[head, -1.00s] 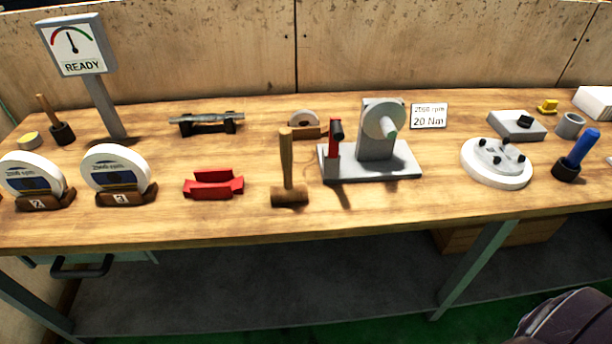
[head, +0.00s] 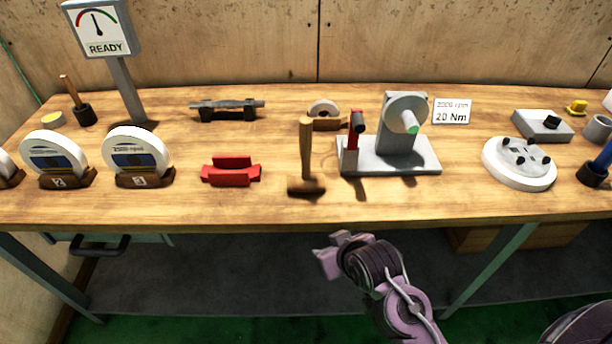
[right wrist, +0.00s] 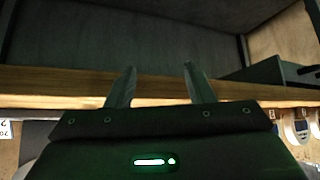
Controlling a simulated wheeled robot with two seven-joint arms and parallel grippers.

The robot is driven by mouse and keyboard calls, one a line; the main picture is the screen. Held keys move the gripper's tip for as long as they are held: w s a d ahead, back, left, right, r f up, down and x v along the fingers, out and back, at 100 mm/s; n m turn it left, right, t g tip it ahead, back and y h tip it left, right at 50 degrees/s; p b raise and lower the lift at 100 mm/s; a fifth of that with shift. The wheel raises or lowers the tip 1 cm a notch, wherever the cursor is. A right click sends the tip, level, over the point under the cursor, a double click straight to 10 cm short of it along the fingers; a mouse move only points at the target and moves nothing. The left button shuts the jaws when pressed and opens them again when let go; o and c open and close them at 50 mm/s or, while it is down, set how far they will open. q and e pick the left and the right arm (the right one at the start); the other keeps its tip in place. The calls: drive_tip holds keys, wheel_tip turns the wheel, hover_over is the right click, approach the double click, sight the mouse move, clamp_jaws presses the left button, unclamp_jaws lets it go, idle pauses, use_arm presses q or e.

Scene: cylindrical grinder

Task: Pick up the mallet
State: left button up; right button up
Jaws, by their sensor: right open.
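The mallet (head: 306,150) stands on its brown head near the front edge of the bench, with its wooden handle pointing up, in the head view. My right gripper (head: 328,260) is in front of the bench, below and slightly right of the mallet and apart from it. In the right wrist view the right gripper (right wrist: 159,74) has its two fingers spread with nothing between them. The mallet cannot be made out in that view. My left gripper is not in view.
A grey grinder stand (head: 400,160) with a red lever (head: 353,145) is close right of the mallet. A red cradle (head: 231,171) is to its left. The wooden bench's front edge (head: 250,218) lies between my right gripper and the mallet. Bare wood surrounds the mallet's front.

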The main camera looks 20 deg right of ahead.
sight(308, 136)
drive_tip(key=w+r+m+t, duration=0.1)
drive_tip(key=w+r+t, duration=0.4)
drive_tip(key=r, duration=0.4)
drive_tip(key=w+r+t, duration=0.5)
drive_tip(key=r, duration=0.4)
drive_tip(key=w+p, duration=0.1)
drive_tip(key=w, duration=0.2)
drive_tip(key=w+p, duration=0.1)
drive_tip(key=w, duration=0.2)
drive_tip(key=shift+w+a+r, duration=0.15)
drive_tip(key=shift+w, duration=0.65)
clamp_jaws()
